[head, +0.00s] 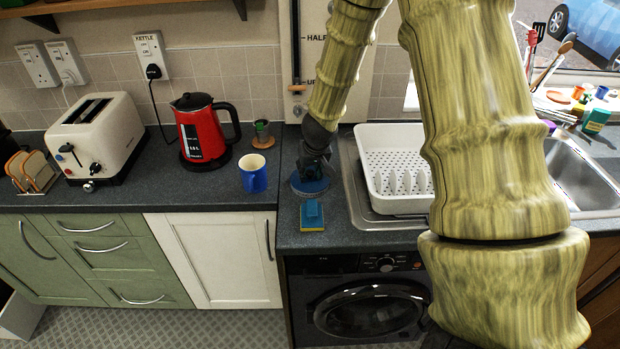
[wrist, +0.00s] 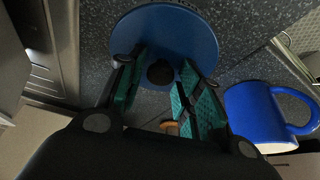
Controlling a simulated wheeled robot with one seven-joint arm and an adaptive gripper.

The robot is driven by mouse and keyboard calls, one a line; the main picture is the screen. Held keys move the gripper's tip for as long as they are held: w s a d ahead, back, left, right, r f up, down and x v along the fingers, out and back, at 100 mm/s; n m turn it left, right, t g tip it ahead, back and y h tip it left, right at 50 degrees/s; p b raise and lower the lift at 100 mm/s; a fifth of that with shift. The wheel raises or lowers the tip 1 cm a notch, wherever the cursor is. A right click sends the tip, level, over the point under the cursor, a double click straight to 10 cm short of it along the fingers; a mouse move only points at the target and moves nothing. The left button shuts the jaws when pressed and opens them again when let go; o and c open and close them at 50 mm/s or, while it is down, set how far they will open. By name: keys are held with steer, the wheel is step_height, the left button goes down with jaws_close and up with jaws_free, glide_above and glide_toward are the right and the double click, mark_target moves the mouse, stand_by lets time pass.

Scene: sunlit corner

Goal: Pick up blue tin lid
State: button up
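The blue tin lid (head: 309,188) is a round blue disc lying on the dark worktop, left of the sink, in the head view. In the wrist view the lid (wrist: 165,32) fills the top middle, with a dark round knob (wrist: 160,72) at its near part. My gripper (head: 314,174) is down over the lid in the head view. In the wrist view my gripper (wrist: 164,66) has its green-padded fingers apart, one on each side of the knob, with small gaps seeming to show. Whether a finger touches the lid cannot be told.
A blue mug (head: 253,173) stands left of the lid, close to the right finger in the wrist view (wrist: 262,118). A yellow-and-blue sponge (head: 312,215) lies in front. A white dish rack (head: 396,206) is to the right, a red kettle (head: 202,132) at the left.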

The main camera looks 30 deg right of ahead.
steer(key=c, duration=0.5)
steer(key=shift+o, duration=0.2)
steer(key=shift+r, duration=0.15)
